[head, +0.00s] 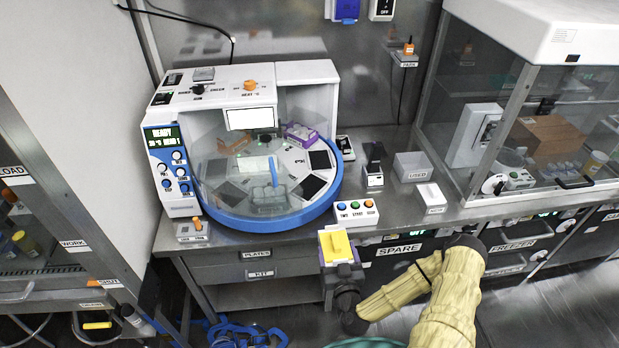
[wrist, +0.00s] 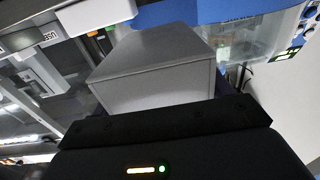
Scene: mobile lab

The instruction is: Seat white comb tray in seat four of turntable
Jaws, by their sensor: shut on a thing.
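In the wrist view the tray (wrist: 155,62) shows as a plain pale grey box beyond the black gripper body (wrist: 165,125); no comb teeth can be made out. The turntable (head: 268,222) has a blue rim and a white disc with several dark square seats. A clear cover stands over its left and front part. I cannot read which seat is four.
A purple rack (head: 300,135) sits at the disc's back. A button box (head: 356,212) stands right of the turntable at the bench edge. A dark-topped device (head: 374,168), a USED bin (head: 411,166) and a small white box (head: 431,197) stand further right. A glass-fronted cabinet (head: 540,120) bounds the right.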

